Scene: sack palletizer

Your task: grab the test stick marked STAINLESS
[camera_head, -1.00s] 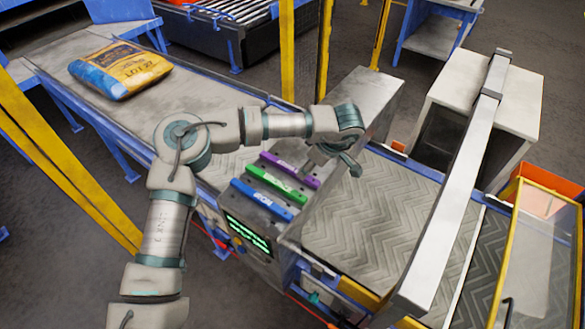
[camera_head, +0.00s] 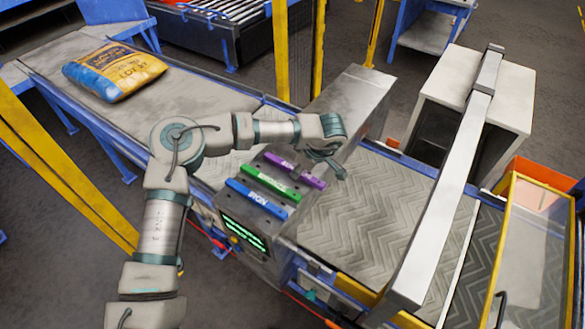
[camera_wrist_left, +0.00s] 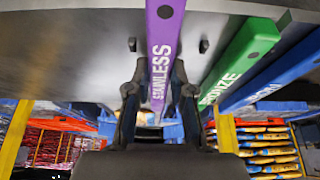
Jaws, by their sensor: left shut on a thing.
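The purple test stick (camera_head: 294,168) reads STAINLESS in the left wrist view (camera_wrist_left: 160,62), where it runs between the two fingers of my left gripper (camera_wrist_left: 157,92). My left gripper (camera_head: 322,166) is shut on it near its right end in the head view. I cannot tell whether the stick still touches the grey stand top. A green stick (camera_head: 270,184) marked BRONZE and a blue stick (camera_head: 256,200) marked IRON lie beside it on the stand; both also show in the wrist view, at right. My right gripper is out of view.
A grey box (camera_head: 360,95) stands just behind my left gripper. A belt (camera_head: 350,215) with a herringbone top runs to the right. A blue and yellow sack (camera_head: 115,72) lies on the conveyor at left. Yellow posts (camera_head: 70,175) stand at left.

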